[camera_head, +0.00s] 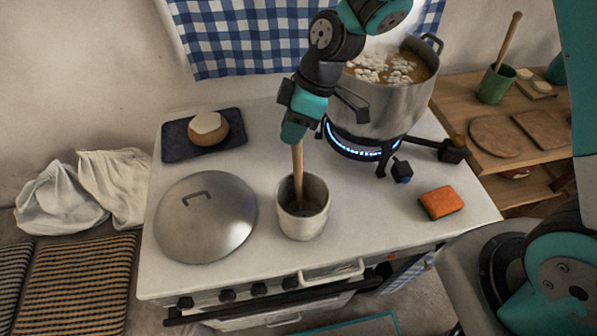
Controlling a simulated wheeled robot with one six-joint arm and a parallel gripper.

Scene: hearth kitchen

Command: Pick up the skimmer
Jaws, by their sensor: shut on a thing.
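The skimmer (298,172) has a light wooden handle and stands nearly upright in a grey metal cup (303,222) on the white stove top. Its lower end is hidden inside the cup. My gripper (297,138) is directly above the cup and shut on the top of the skimmer's handle. The fingertips are small here and partly hidden by the gripper's own teal body.
A large pot (390,112) of simmering food stands on a lit burner (358,150) just right of my gripper. A round metal lid (205,217) lies left of the cup, with a dark tray (172,141) behind. An orange sponge (441,202) lies to the right.

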